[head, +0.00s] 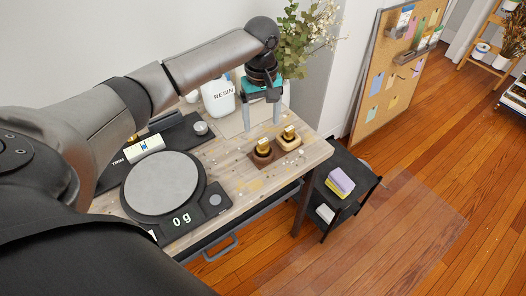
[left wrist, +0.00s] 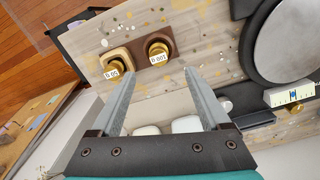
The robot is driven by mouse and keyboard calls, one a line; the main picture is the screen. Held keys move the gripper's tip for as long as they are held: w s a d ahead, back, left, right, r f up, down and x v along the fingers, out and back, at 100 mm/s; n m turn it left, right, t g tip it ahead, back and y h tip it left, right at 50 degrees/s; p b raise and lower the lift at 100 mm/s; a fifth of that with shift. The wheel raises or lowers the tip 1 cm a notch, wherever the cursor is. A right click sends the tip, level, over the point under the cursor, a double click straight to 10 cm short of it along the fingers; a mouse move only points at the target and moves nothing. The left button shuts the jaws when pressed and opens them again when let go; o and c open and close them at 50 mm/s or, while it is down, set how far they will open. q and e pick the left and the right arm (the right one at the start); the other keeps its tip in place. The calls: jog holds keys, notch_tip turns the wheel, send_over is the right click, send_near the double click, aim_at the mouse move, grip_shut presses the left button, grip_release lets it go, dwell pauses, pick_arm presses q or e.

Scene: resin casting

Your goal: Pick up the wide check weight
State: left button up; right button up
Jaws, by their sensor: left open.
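Two brass weights stand at the table's near right. One (head: 263,149) sits in a dark brown holder; in the left wrist view this weight (left wrist: 157,50) carries a label that seems to read 100 g upside down. The other (head: 289,134) sits in a pale wooden holder, and its label (left wrist: 112,73) seems to read 50. I cannot tell for certain which is the wide one. My left gripper (head: 262,116) is open and empty above the table, behind the weights; in its wrist view the fingers (left wrist: 160,76) point toward the dark holder, apart from it. My right gripper is not in view.
A scale (head: 160,184) reading 0 g stands at the left. A resin bottle (head: 218,97) and flowers (head: 305,40) are behind. A small metal cylinder (head: 201,128) lies near a dark mat. A black cart with a sponge (head: 340,181) stands right of the table.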

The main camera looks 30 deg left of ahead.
aim_at(263, 140)
pick_arm(q)
notch_tip(263, 140, down, 3)
jog(key=shift+r+b, duration=0.1)
jog(key=shift+b, duration=0.2)
jog(key=shift+d+f, duration=0.1)
jog(key=shift+f, duration=0.55)
notch_tip(263, 140, down, 4)
jog(key=shift+d+f+b, duration=0.1)
jog(key=shift+f+b, duration=0.1)
jog(key=shift+b, duration=1)
grip_shut()
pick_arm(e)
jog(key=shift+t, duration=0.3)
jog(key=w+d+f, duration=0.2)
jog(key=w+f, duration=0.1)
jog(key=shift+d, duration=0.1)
